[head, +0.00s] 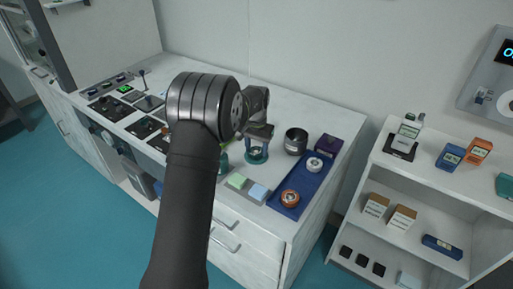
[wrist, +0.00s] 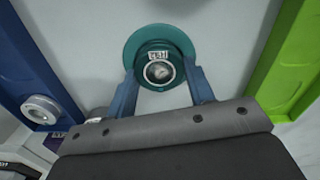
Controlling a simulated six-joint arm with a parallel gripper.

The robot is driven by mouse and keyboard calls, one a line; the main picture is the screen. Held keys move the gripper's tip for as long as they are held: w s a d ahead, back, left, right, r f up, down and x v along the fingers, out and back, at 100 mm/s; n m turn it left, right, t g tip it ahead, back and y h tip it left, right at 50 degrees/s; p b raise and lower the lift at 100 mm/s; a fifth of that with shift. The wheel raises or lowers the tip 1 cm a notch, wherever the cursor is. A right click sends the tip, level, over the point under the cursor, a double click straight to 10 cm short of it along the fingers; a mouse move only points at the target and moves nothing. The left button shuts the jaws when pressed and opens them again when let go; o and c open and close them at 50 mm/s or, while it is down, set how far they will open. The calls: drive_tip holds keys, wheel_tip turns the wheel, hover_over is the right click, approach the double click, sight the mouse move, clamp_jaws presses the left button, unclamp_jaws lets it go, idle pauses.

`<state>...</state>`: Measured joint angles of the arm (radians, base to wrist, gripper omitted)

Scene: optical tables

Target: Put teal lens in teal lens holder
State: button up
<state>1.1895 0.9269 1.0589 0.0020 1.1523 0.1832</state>
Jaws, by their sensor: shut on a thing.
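My gripper (head: 258,140) points down over the worktop, its two blue fingers closed around a teal round piece (head: 257,155). In the wrist view, my gripper (wrist: 160,90) has a finger on each side of this teal piece (wrist: 160,46). It has a wide teal rim, a small white label and a round glass-like centre, so I take it for the teal lens. I cannot tell whether the wide rim belongs to the lens or to a holder under it. Another teal thing (head: 222,163) shows beside my arm, mostly hidden; I cannot tell if it is the holder.
A blue tray (head: 306,186) on the right holds a white ring lens (head: 314,164) and an orange one (head: 290,198). A green tray edge (wrist: 285,60) lies right in the wrist view.

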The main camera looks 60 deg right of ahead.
sight(256, 150)
drive_tip(key=shift+f, duration=0.15)
drive_tip(key=o, duration=1)
wheel_tip(256, 150, up, 12)
drive_tip(key=shift+r, duration=0.2)
